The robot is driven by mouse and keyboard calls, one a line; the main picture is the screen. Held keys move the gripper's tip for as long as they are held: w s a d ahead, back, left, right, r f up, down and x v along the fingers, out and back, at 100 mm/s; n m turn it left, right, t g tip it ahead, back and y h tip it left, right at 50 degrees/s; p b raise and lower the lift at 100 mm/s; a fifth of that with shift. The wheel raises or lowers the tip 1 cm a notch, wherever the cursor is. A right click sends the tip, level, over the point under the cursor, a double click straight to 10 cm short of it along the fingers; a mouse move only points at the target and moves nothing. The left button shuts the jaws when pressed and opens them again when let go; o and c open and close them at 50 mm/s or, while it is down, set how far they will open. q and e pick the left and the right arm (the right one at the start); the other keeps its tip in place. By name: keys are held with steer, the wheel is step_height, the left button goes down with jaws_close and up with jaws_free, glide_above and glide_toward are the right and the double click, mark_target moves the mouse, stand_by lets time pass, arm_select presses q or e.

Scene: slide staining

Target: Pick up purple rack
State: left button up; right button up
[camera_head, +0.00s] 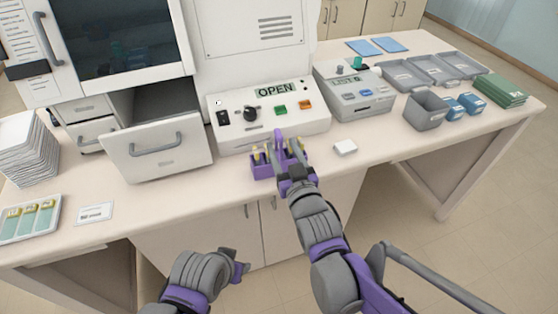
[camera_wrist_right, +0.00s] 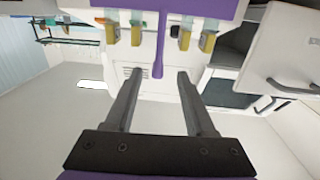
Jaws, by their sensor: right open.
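The purple rack (camera_head: 264,168) stands upright on the counter in front of the control panel, holding several yellow-tipped slides. Its upright purple handle (camera_head: 279,138) rises from the middle. My right gripper (camera_head: 288,168) is over the rack and hides part of its right side. In the right wrist view, the rack (camera_wrist_right: 160,6) is at the top edge, and its handle reaches down between the open fingertips of my right gripper (camera_wrist_right: 158,73), with a gap on each side. My left gripper (camera_head: 238,263) hangs in front of the counter, away from the rack; its fingers are too unclear to judge.
The control panel (camera_head: 230,129) reading OPEN is close behind the rack. An open drawer (camera_head: 160,155) juts out to the left. A small white block (camera_head: 345,148) lies to the right. Grey trays (camera_head: 436,68) and a grey bin (camera_head: 424,112) stand farther right.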

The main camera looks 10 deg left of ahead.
steer(key=x, duration=0.5)
steer(key=shift+w+d+r, duration=0.1)
steer(key=shift+r, duration=0.05)
steer(key=shift+c, duration=0.3)
jaws_close()
stand_by(0.9)
